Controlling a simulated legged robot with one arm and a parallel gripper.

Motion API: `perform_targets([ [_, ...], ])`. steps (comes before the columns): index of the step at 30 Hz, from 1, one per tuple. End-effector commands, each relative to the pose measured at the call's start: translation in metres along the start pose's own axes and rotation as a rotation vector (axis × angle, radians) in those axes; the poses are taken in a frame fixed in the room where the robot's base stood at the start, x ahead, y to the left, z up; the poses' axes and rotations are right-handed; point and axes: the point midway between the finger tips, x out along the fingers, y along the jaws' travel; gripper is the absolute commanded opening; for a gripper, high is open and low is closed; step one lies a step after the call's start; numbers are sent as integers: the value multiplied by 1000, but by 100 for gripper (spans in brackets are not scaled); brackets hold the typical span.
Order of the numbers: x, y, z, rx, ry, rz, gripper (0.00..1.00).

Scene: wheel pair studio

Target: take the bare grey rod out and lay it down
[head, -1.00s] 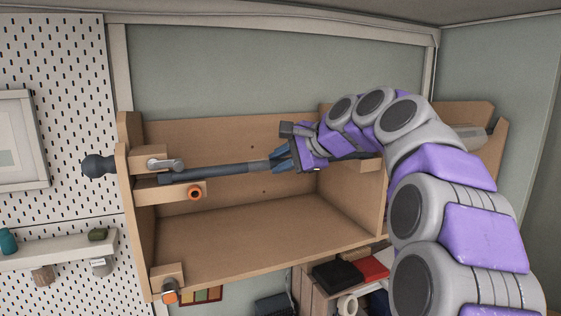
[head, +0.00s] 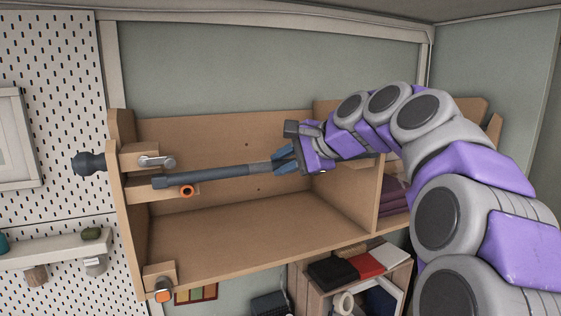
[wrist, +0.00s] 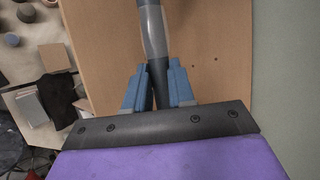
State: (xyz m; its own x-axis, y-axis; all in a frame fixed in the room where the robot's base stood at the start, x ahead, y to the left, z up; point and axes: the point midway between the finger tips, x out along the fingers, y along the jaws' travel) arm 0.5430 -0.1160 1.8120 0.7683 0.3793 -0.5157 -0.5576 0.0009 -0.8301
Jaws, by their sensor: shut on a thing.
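The grey rod (head: 215,174) is long and dark, with a lighter section near my gripper. It lies almost level across the upper part of a wooden case (head: 255,225). My gripper (head: 284,161) is shut on the rod, with blue fingers on either side of it. In the wrist view the rod (wrist: 154,35) runs up and away between the blue fingers (wrist: 158,90). The rod's left end shows in front of the wooden block at the left wall; whether it touches the block I cannot tell.
A metal lever (head: 156,161) and an orange-ringed peg (head: 187,191) sit on the left wooden blocks. A dark knob (head: 88,163) sticks out left. An orange-tipped fitting (head: 162,295) is lower left. The case's lower space is clear. A crate with boxes (head: 330,272) stands below.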

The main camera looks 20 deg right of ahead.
Motion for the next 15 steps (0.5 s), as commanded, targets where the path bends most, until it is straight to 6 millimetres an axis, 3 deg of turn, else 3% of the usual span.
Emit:
perform_targets([
  [9, -17, 12, 7, 1, -1, -2, 0],
  [15, -17, 12, 7, 1, -1, -1, 0],
])
